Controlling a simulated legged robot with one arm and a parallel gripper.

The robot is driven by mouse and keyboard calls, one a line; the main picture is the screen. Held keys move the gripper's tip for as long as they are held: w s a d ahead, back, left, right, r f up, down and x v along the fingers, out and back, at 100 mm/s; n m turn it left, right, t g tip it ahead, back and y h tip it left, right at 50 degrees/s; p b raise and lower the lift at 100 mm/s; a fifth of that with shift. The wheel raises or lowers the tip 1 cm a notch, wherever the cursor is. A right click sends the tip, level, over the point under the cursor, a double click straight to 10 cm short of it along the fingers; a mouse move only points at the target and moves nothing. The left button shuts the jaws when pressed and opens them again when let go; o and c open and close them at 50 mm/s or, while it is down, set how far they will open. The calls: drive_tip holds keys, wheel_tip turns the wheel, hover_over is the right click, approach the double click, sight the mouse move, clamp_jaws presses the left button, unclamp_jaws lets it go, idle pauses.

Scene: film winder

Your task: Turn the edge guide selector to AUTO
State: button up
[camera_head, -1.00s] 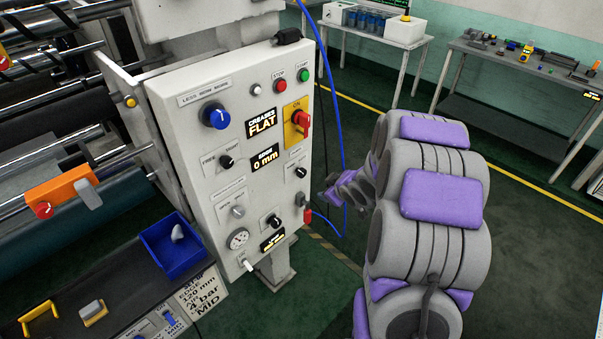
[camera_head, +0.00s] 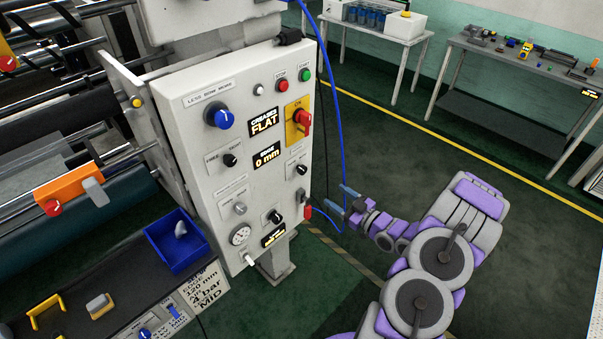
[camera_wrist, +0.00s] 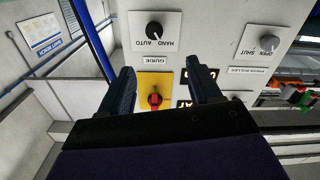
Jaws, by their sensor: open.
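The edge guide selector is a black knob (camera_head: 301,169) on the right side of the white control panel, below the yellow ON switch. In the wrist view the picture is upside down; the selector (camera_wrist: 155,30) shows at the top, with HAND and AUTO markings and a GUIDE label beside it. I cannot tell surely which mark its pointer faces. My gripper (camera_head: 341,199) is to the right of the panel, its fingers spread and empty. In the wrist view the open gripper (camera_wrist: 161,68) faces the panel, its fingertips apart from the selector.
The red switch on a yellow plate (camera_head: 304,122) sits above the selector. Other knobs crowd the panel, including a grey OPEN/SHUT knob (camera_wrist: 268,43). A blue cable (camera_head: 338,110) hangs beside the panel's right edge. The green floor right of the panel is open.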

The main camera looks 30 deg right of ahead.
drive_tip(key=w+d, duration=0.1)
drive_tip(key=w, duration=0.3)
drive_tip(key=b, duration=0.1)
approach(304, 171)
drive_tip(key=w+a, duration=0.3)
drive_tip(key=w, duration=0.2)
drive_tip(key=w+d+b, duration=0.1)
drive_tip(key=w, duration=0.2)
drive_tip(key=shift+d+f, duration=0.15)
drive_tip(key=shift+d, duration=0.05)
drive_tip(key=shift+w+a, duration=0.4)
drive_tip(key=shift+a, duration=0.8)
drive_tip(key=shift+d, duration=0.85)
drive_tip(key=c, duration=0.5)
drive_tip(key=shift+a, duration=0.4)
drive_tip(key=c, duration=0.5)
drive_tip(key=shift+c, duration=0.2)
